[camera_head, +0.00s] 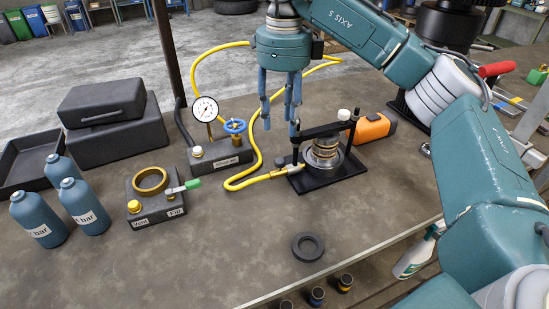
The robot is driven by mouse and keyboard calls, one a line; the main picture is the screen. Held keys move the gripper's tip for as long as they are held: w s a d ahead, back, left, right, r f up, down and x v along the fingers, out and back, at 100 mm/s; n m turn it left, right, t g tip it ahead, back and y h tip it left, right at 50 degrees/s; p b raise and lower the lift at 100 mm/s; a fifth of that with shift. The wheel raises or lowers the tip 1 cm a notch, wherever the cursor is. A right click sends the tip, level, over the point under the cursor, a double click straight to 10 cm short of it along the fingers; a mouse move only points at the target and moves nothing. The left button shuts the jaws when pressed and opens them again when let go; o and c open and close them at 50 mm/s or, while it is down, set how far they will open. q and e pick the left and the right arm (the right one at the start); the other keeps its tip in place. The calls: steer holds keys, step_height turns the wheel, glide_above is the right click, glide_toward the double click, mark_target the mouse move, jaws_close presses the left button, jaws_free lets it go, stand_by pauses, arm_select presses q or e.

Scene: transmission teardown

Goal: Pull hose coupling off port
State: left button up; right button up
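A yellow hose (249,181) runs across the table and ends in a small metal coupling (287,170) at the left side of a black fixture (328,178). The coupling appears seated at the fixture's port; the joint is too small to see clearly. The fixture holds a stack of metal rings (322,152) under a black crossbar. My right gripper (280,124) points down above and slightly left of the fixture. Its fingers are apart with nothing between them, and it appears clear of the coupling. My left gripper is not in view.
A gauge block (219,158) with a blue valve wheel stands left of the fixture. An orange tool (374,127) lies behind it at right. A black ring (308,246) lies in front. Blue bottles (84,206) and black cases (116,135) stand left. The front middle table is mostly clear.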

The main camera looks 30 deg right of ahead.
mark_target(280, 160)
steer(key=f, duration=0.7)
steer(key=w+f+p, duration=0.1)
steer(key=f, duration=0.3)
steer(key=shift+f, duration=0.1)
steer(key=shift+s+f, duration=0.1)
steer(key=shift+f, duration=0.3)
steer(key=shift+c, duration=0.5)
jaws_close()
